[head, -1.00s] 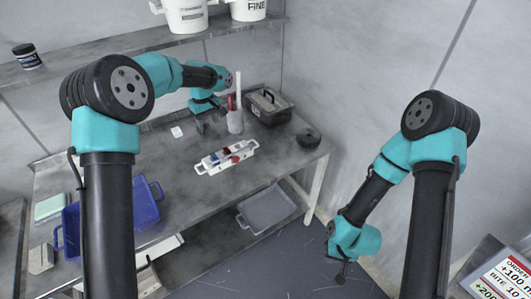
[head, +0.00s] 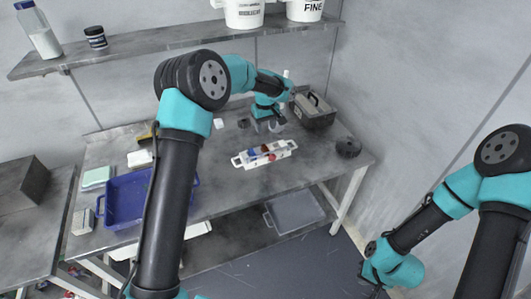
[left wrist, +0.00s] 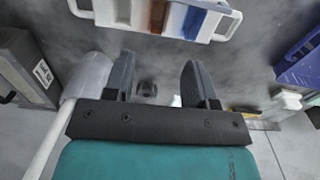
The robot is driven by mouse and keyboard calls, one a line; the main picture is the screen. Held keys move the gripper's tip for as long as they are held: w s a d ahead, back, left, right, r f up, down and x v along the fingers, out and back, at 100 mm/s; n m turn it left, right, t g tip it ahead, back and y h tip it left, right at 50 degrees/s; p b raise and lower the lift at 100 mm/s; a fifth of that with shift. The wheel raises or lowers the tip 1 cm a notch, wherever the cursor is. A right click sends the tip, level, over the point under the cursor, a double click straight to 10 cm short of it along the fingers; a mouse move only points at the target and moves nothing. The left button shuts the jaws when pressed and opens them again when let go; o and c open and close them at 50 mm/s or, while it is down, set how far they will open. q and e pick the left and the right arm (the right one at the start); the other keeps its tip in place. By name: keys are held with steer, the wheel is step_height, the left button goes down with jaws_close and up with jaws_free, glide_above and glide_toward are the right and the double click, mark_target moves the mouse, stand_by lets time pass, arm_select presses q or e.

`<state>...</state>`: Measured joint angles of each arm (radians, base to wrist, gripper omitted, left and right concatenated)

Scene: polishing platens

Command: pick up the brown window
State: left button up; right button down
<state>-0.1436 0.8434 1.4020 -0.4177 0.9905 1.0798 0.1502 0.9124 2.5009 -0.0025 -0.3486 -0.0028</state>
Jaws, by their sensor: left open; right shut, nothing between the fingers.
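The brown window (left wrist: 157,17) is a small brown strip beside a blue one (left wrist: 194,20) in a white handled rack, at the top of the left wrist view. In the head view the rack (head: 246,160) lies on the bench; its coloured pieces are too small to tell apart surely. My left gripper (head: 268,128) is just behind the rack. In the left wrist view its fingers (left wrist: 159,72) are apart, with nothing held between them. My right gripper (head: 372,282) hangs low at the right, away from the bench; its fingers are hardly visible.
A blue bin (head: 124,203) stands left on the bench (head: 225,190). A grey toolbox (head: 314,112) and a dark round object (head: 348,147) are at the right. A white cylinder (left wrist: 88,73) stands close to my left gripper. The bench in front of the rack is clear.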

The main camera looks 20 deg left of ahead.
arm_select(q)
glide_above(265, 148)
step_height(265, 148, down, 6)
steer(key=shift+s+d+f, duration=0.1)
steer(key=shift+d+f, duration=0.05)
steer(key=shift+f, duration=0.2)
steer(key=shift+f, duration=0.1)
steer(key=shift+w+f, duration=0.15)
steer(key=shift+f, duration=1.1)
steer(key=shift+w+f, duration=0.1)
steer(key=shift+f, duration=1.15)
steer(key=shift+c, duration=0.4)
jaws_close()
